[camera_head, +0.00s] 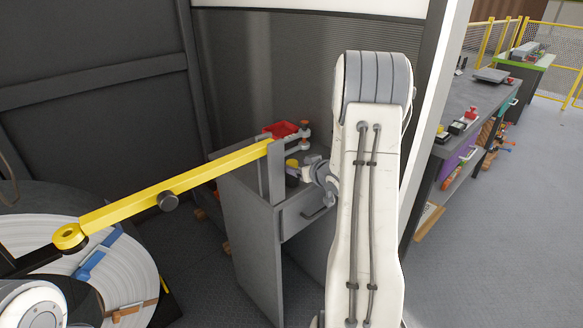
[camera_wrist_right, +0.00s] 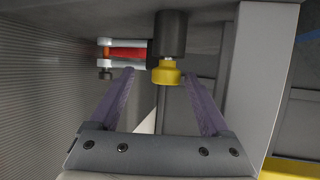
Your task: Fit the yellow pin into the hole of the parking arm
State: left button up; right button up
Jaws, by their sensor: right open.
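The yellow parking arm (camera_head: 170,188) slants across the head view, from a ring-shaped end with a dark opening at lower left up to the grey post on the cabinet. A dark round knob (camera_head: 168,201) sits on its underside. The yellow pin (camera_head: 291,163) is a small patch beside the post; it shows larger in the right wrist view (camera_wrist_right: 166,73), against a dark cylinder (camera_wrist_right: 171,33). My right gripper (camera_wrist_right: 160,82) is open, its fingers on either side of the pin with gaps. In the head view my right arm partly hides it. My left gripper is out of view.
The grey cabinet (camera_head: 250,235) with a drawer stands under the post. A red part (camera_head: 281,129) lies on top, beside a white-and-orange fitting (camera_head: 305,135). A large pale reel (camera_head: 140,265) is at lower left. A workbench (camera_head: 470,105) stands at right, past open floor.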

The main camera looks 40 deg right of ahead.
aim_at(288, 162)
jog(key=x, duration=0.5)
jog(key=shift+w+a+p, duration=0.35)
jog(key=shift+w, duration=0.15)
jog(key=shift+r, duration=0.1)
jog(key=shift+c, duration=0.3)
grip_shut()
